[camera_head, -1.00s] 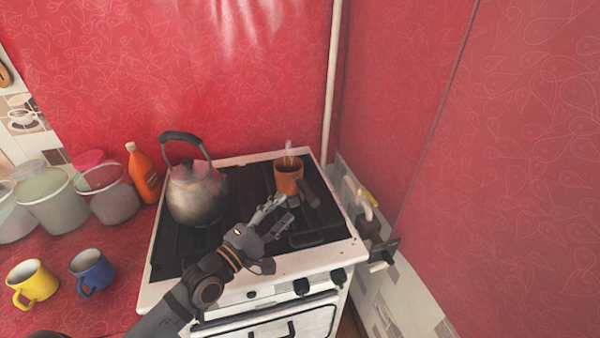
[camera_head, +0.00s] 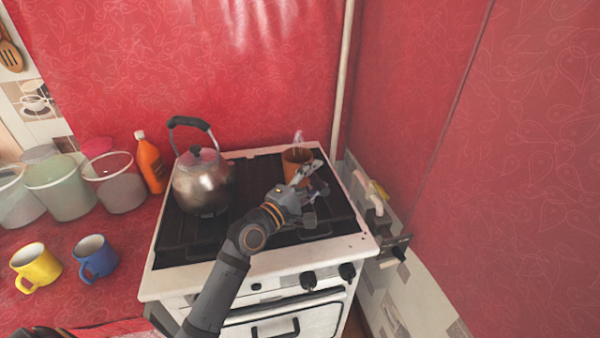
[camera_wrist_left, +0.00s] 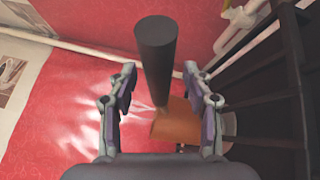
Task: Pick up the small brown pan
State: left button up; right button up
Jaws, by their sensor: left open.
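The small brown pan (camera_head: 294,158) stands on the back right of the stove, partly hidden behind my left gripper. My left gripper (camera_head: 311,178) is over the right side of the stove, at the near side of the pan. In the left wrist view the pan's dark round handle (camera_wrist_left: 155,55) shows between the two open fingers (camera_wrist_left: 160,85), with a gap on each side. The orange-brown pan body (camera_wrist_left: 178,122) lies beyond, partly behind the right finger. My right gripper is not in view.
A metal kettle (camera_head: 203,185) stands on the left of the stove (camera_head: 250,262). An orange bottle (camera_head: 150,165), clear tubs (camera_head: 118,187), a yellow mug (camera_head: 36,268) and a blue mug (camera_head: 97,258) are on the counter to the left. Red walls close off the back and right.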

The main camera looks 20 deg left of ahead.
pick_arm(q)
jog(key=shift+s, duration=0.1)
jog(key=shift+c, duration=0.8)
grip_shut()
jog(key=shift+r, duration=0.1)
